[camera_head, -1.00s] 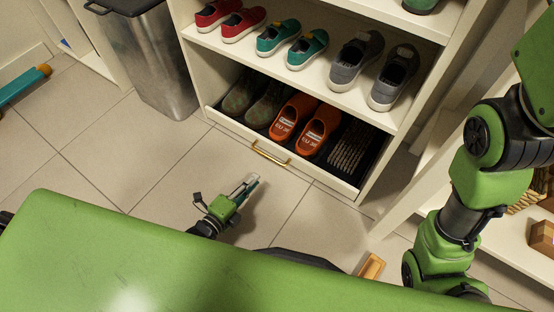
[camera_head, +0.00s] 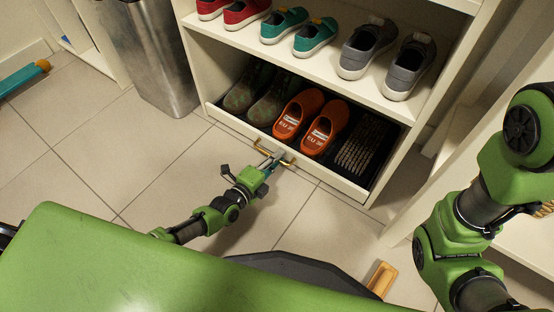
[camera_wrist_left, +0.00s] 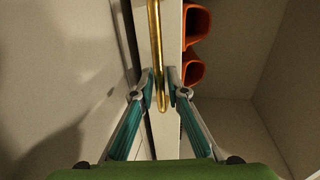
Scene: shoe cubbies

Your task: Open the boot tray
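The boot tray (camera_head: 345,188) is the low white-fronted drawer at the bottom of the shoe cubby. It holds dark shoes, orange shoes (camera_head: 322,135) and a dark ribbed mat. Its brass handle (camera_head: 258,147) is on the front panel. My left gripper (camera_head: 273,158) is at the handle in the head view. In the left wrist view, the fingers of my left gripper (camera_wrist_left: 162,86) stand close on either side of the brass handle (camera_wrist_left: 156,35). Contact with the bar is unclear. My right arm shows at the right, but its gripper is out of view.
Red, teal and grey shoes (camera_head: 360,48) stand on the shelf above the tray. A metal bin (camera_head: 150,60) is left of the cubby. Another white unit is at the right. A wooden-coloured object (camera_head: 381,279) lies near my base.

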